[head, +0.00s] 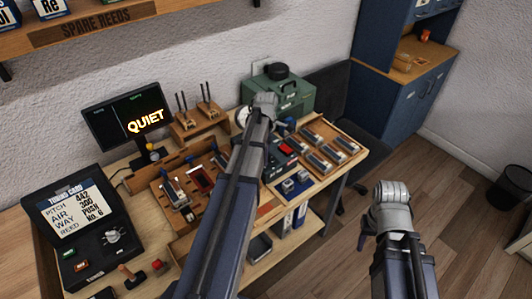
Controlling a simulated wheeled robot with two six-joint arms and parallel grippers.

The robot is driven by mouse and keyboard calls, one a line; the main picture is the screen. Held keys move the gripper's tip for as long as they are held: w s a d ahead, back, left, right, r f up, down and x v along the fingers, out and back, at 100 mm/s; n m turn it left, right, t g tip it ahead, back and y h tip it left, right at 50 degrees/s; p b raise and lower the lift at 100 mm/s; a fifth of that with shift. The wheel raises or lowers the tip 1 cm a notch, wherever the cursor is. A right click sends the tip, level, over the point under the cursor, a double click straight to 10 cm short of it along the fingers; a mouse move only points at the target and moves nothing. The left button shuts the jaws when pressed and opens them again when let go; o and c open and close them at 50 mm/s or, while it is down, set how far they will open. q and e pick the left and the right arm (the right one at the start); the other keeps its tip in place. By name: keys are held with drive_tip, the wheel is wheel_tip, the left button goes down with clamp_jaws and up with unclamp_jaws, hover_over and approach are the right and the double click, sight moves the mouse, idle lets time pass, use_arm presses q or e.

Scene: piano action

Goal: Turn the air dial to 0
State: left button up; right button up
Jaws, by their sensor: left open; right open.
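A green box (291,96) stands at the back of the bench against the wall, with a round black knob (278,72) on top. It looks like the air unit, but I cannot read its markings or the knob's setting. A round white gauge (243,117) shows at its left, partly behind my arm. My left gripper (265,99) is in front of the green box, just below the knob; its fingers are mostly hidden and it appears empty. I cannot tell whether it touches the box. My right gripper (390,189) is open and empty, off the bench's right side above the floor.
A tuning card panel (75,215) at left reads pitch 442, air 300. A monitor (127,115) shows "QUIET". Wooden trays with reed parts (330,140) and a tool rack (200,122) crowd the bench.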

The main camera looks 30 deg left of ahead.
use_arm(q)
wheel_tip(320, 180, up, 7)
drive_tip(key=p, duration=0.6)
drive_tip(key=shift+f, duration=0.1)
drive_tip(key=shift+d, duration=0.3)
drive_tip(key=s+d+m, duration=0.5)
drive_tip(key=d+m, duration=0.3)
drive_tip(key=d, duration=0.2)
drive_tip(key=s+d+f+m+b, duration=0.1)
drive_tip(key=s+d+m, duration=0.5)
drive_tip(key=d+m, duration=0.3)
drive_tip(key=s+d+f+m+y+b, duration=0.1)
drive_tip(key=s+d+m, duration=0.4)
drive_tip(key=d+m, duration=0.4)
drive_tip(key=shift+s+d+f, duration=0.25)
drive_tip(key=shift+d, duration=0.75)
drive_tip(key=shift+c, duration=0.2)
